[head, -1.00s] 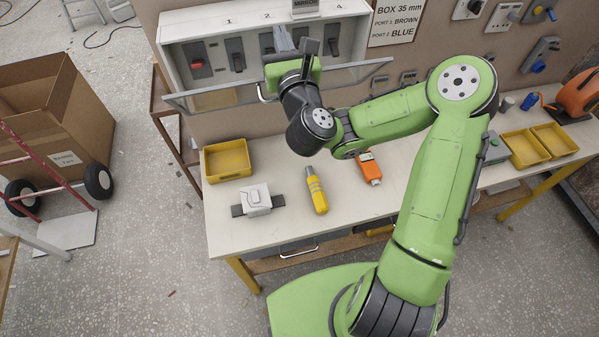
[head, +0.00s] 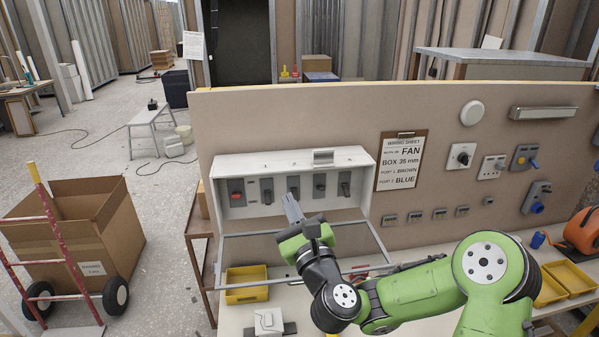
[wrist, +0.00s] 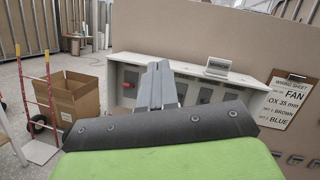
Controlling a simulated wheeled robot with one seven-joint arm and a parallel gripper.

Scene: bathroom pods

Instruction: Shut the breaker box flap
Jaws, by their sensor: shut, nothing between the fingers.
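The white breaker box (head: 230,170) is mounted on the board, with a row of several switches showing, one of them red. It also shows in the wrist view (wrist: 193,70). Its clear, grey-framed flap (head: 240,246) hangs open, tilted down and outward below the box. My gripper (head: 290,202) is in front of the box's middle, above the flap, and points up at the switches. In the wrist view my gripper (wrist: 158,75) has its fingers together with nothing between them. My arm hides part of the flap's right half.
A wiring sheet on a clipboard (head: 401,161) hangs right of the box. Sockets and switches (head: 493,167) are farther right. A yellow bin (head: 246,284) and a white device (head: 268,321) are on the bench below the flap. A cardboard box (head: 75,232) and red hand truck stand left.

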